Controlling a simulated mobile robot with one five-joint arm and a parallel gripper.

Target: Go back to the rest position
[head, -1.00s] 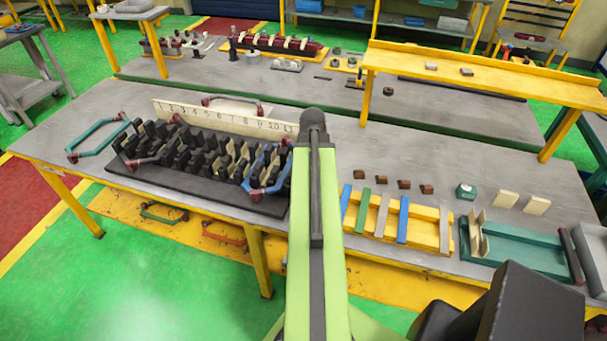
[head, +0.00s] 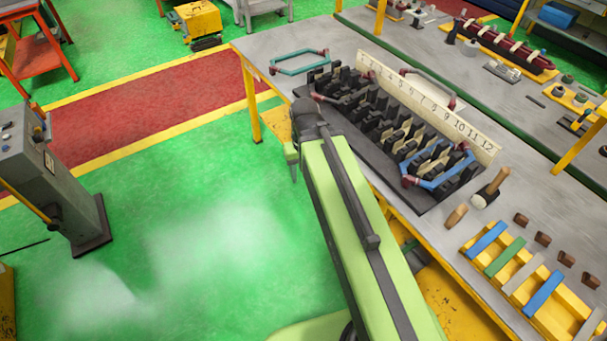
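My green arm reaches up and left in the head view, ending in a dark joint over the green floor at the front edge of the workbench (head: 345,38). My gripper (head: 293,168) hangs below that joint, mostly hidden behind the arm; a narrow grey tip shows. I cannot tell whether it is open or shut. No held thing is visible. The black slotted stator block (head: 395,135) stands on the bench to the right. A blue coil (head: 437,172) sits over its near right end, and a dark coil (head: 340,90) with red ends lies at its left end.
A teal coil (head: 300,61) lies at the bench's left end. A numbered board (head: 440,108) stands behind the block. A mallet (head: 490,188) and a yellow rack (head: 560,312) with coloured strips lie right. A grey pedestal (head: 60,185) stands left; open floor lies between.

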